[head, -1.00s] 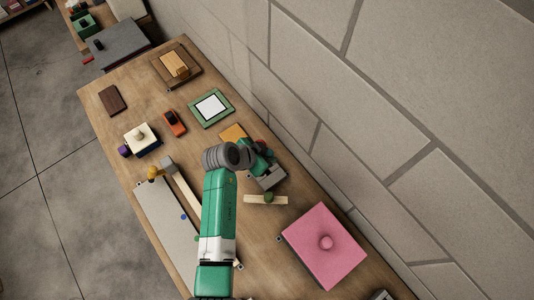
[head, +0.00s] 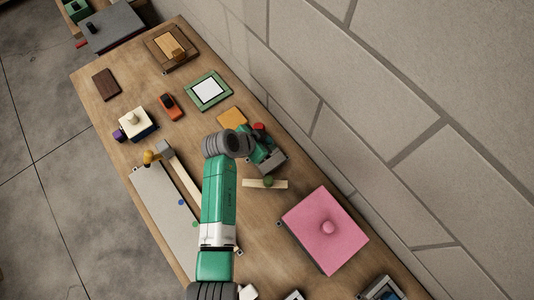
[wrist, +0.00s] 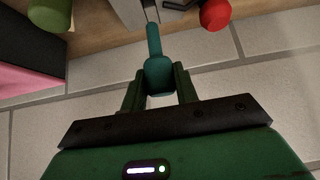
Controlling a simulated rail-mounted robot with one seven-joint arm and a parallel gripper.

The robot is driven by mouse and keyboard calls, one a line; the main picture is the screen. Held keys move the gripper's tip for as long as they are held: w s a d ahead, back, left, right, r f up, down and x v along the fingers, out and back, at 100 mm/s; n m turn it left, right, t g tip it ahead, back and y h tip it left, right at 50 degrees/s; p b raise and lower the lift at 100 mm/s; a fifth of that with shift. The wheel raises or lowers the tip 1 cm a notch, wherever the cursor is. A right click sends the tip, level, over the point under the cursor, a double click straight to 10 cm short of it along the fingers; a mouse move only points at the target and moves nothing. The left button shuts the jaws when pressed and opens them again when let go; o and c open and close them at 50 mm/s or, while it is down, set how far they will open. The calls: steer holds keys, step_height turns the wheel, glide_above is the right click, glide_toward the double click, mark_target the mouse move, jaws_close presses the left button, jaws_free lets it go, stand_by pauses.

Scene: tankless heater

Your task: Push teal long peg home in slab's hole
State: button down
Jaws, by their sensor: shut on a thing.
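The teal long peg (wrist: 154,42) has a thick rounded handle and a thinner shaft. In the wrist view, my gripper (wrist: 158,78) is shut on the handle, with a finger on either side. The shaft points to a grey slab (wrist: 130,10) at the top edge, and its end meets or overlaps the slab there. I cannot tell how deep it sits in a hole.
A red knob (wrist: 215,14) stands close to the slab. A pink box (head: 325,228) is to the right, and the wall runs behind. A long grey board (head: 165,205) lies left of the arm.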

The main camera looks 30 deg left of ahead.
steer(key=shift+f, duration=0.15)
steer(key=shift+f+b, duration=1.55)
steer(key=shift+f, duration=0.05)
steer(key=shift+f+b, duration=1.75)
steer(key=shift+f, duration=0.15)
stand_by(0.9)
steer(key=c, duration=1)
jaws_free()
steer(key=p+v, duration=0.1)
steer(key=v, duration=0.7)
steer(key=shift+p, duration=0.3)
